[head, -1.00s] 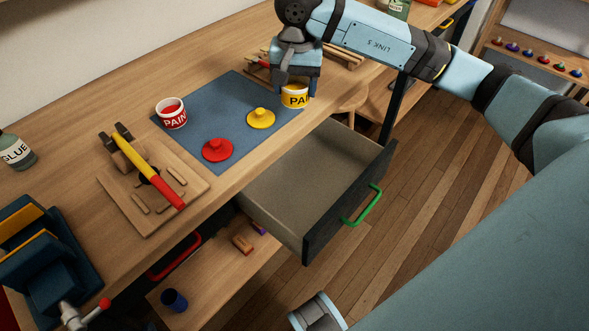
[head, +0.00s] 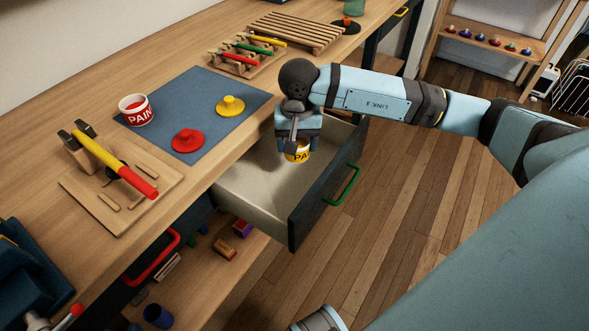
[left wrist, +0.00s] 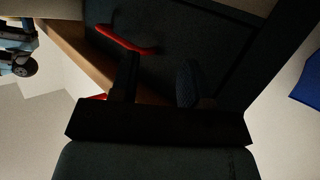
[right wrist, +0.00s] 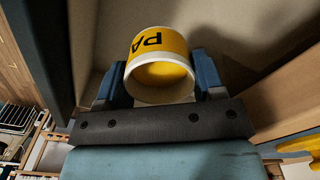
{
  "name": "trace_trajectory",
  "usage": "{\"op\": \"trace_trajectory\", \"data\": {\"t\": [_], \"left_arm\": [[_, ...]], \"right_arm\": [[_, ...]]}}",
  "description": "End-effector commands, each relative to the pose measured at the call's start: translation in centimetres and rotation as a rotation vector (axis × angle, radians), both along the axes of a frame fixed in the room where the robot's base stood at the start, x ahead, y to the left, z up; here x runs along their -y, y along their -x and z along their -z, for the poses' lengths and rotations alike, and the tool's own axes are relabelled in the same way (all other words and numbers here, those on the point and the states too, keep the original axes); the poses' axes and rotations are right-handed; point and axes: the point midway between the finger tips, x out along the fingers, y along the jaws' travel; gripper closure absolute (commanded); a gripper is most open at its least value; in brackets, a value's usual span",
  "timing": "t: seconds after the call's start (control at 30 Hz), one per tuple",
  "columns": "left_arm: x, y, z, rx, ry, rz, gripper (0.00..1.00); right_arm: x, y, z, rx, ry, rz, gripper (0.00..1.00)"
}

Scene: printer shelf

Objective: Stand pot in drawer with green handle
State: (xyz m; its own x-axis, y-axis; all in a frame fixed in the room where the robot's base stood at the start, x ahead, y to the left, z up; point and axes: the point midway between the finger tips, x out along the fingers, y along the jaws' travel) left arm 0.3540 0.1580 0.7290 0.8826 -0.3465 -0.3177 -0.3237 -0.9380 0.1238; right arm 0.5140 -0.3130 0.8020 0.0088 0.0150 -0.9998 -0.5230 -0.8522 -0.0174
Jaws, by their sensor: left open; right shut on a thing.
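My right gripper (head: 299,145) points down, shut on a yellow paint pot (head: 298,156) with a white rim. The pot is within the open drawer's outline, towards its far end. I cannot tell whether it touches the drawer floor. The drawer (head: 250,188) has a dark front and a green handle (head: 342,186), and looks empty otherwise. In the right wrist view the pot (right wrist: 160,62) sits between both fingers, with the drawer front along the left. My left gripper (left wrist: 156,82) is open and empty in the left wrist view, near a dark front with a red handle (left wrist: 125,40).
A red paint pot (head: 137,112), a red lid (head: 187,140) and a yellow lid (head: 230,106) are on the blue mat (head: 196,96). A hammer (head: 115,168) lies on a wooden board. A shut drawer with a red handle (head: 152,258) is left of the open one.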

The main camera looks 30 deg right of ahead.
Motion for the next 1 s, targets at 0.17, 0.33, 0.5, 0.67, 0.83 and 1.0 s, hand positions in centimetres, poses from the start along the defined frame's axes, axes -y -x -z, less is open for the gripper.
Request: {"op": "trace_trajectory", "data": {"t": [0.17,0.33,0.5,0.67,0.83,1.0], "left_arm": [[0.7,-0.9,-1.8,0.079,0.03,0.019,0.57],[1.1,-1.2,-2.8,0.111,0.048,0.024,0.57],[1.4,-1.1,-2.5,0.12,0.064,0.027,0.57],[1.7,-1.2,-3.2,0.154,0.091,0.03,0.57],[1.8,-1.3,-4.1,0.176,0.099,0.03,0.57],[1.7,-1.3,-4.1,0.176,0.099,0.03,0.57]], "right_arm": [[0.0,0.0,3.7,-0.001,-0.001,0.0,0.66],[0.0,0.0,4.7,0.001,0.0,0.0,0.66],[0.0,0.0,6.8,-0.002,-0.001,0.0,0.66],[0.0,0.0,8.8,0.001,-0.001,0.0,0.66],[0.0,0.0,8.8,0.002,-0.001,0.0,0.66],[0.0,0.0,9.0,0.001,0.0,0.0,0.66]]}}
